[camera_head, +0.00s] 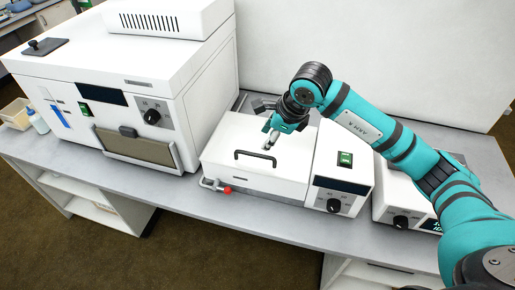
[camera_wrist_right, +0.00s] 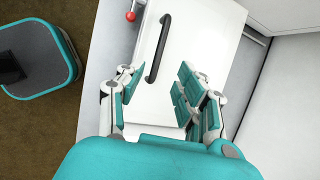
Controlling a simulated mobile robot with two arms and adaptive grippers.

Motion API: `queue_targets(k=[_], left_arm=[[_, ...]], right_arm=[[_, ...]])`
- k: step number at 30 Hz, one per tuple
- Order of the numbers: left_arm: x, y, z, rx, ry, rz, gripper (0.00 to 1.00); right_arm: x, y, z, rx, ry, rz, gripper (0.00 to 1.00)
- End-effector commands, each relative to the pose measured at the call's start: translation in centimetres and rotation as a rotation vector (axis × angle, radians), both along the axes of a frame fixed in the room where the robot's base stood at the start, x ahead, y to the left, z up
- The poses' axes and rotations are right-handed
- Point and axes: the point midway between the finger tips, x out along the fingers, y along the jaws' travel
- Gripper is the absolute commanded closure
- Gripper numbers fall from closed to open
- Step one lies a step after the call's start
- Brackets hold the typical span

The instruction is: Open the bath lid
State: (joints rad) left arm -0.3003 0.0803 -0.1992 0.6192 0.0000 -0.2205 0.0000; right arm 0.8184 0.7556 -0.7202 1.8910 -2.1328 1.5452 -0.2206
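The bath is a white box-shaped device in the middle of the bench, with its white lid (camera_head: 236,139) down flat. A black bar handle (camera_head: 255,157) stands on the lid; it also shows in the right wrist view (camera_wrist_right: 158,48). My right gripper (camera_head: 268,144) is above the lid, just behind and to the right of the handle. In the right wrist view my right gripper (camera_wrist_right: 152,92) has its fingers wide apart with nothing between them but the lid's surface below; the handle lies ahead of the fingertips. My left gripper is not in view.
A red-knobbed tap (camera_head: 227,190) sticks out at the bath's front. The bath's control panel (camera_head: 338,187) is at its right. A large white instrument (camera_head: 130,90) stands close on the left, another device (camera_head: 400,205) on the right. A wall is behind.

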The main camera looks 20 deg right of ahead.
Motion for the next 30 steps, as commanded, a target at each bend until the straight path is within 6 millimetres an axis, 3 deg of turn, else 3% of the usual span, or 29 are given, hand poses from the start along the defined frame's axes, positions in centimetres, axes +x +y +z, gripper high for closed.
queue_targets(k=[6, 13, 26, 30], left_arm=[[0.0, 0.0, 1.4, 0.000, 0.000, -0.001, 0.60], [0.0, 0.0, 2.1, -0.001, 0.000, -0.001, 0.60], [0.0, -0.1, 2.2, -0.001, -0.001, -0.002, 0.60], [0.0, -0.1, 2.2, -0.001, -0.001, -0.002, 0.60]], right_arm=[[1.7, 1.1, -4.2, 0.002, 0.004, -0.001, 0.64], [3.0, 1.9, -7.6, 0.002, 0.003, 0.000, 0.64], [3.5, 2.1, -8.8, 0.001, -0.001, 0.001, 0.64], [3.5, 2.1, -8.8, 0.001, -0.001, 0.001, 0.78]])
